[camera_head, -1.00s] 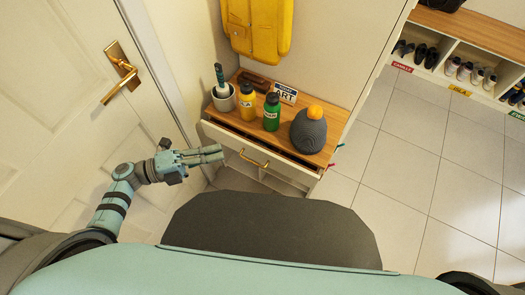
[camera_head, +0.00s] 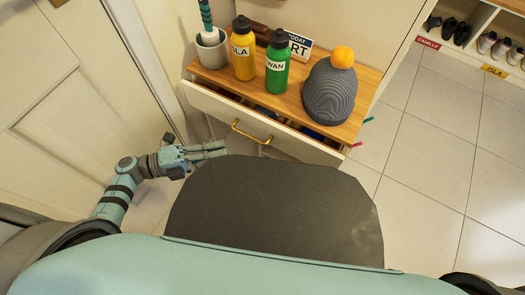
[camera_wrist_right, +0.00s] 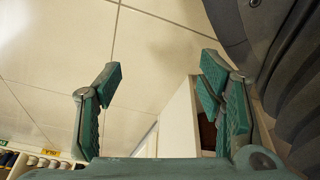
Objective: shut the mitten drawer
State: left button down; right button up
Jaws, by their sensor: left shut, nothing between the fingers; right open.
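The mitten drawer (camera_head: 215,106) is a white-fronted drawer under the wooden top of a small cabinet in the head view. It is pulled partly open, with a dark gap behind its front. A brass handle (camera_head: 251,133) is on its front. My left gripper (camera_head: 222,150) is shut and empty, to the left of and below the handle in the picture, apparently not touching the drawer. My right gripper (camera_wrist_right: 160,95) shows in the right wrist view, open and empty, over floor tiles.
On the cabinet top (camera_head: 208,75) stand a yellow bottle (camera_head: 243,55), a green bottle (camera_head: 277,68), a grey beanie (camera_head: 329,95) with an orange pompom, a pot (camera_head: 212,52) and a sign (camera_head: 299,42). A white door (camera_head: 60,90) is at left. Open floor (camera_head: 430,150) lies at right.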

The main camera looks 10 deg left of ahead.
pick_arm(q)
notch_tip(320, 180, down, 4)
jog(key=b, duration=0.2)
send_near(281, 132)
jog(key=s+d, duration=0.2)
jog(key=shift+w+d+f+b, duration=0.1)
jog(key=shift+w+d+b, duration=0.45)
jog(key=shift+w, duration=0.4)
jog(key=shift+w+d+f+b, duration=0.1)
jog(key=shift+w+d+b, duration=0.4)
jog(key=shift+w, duration=0.45)
pick_arm(e)
jog(key=shift+n, duration=0.3)
jog(key=shift+w+a+r, duration=0.15)
jog(key=shift+w+r, duration=0.05)
jog(key=shift+w, duration=0.55)
jog(key=shift+w+a+r, duration=0.15)
jog(key=shift+w+r, duration=0.05)
jog(key=shift+w, duration=0.5)
jog(key=shift+w+a+r, duration=0.15)
jog(key=shift+w+r, duration=0.05)
jog(key=shift+w, duration=0.55)
pick_arm(q)
jog(key=shift+d+r, duration=0.1)
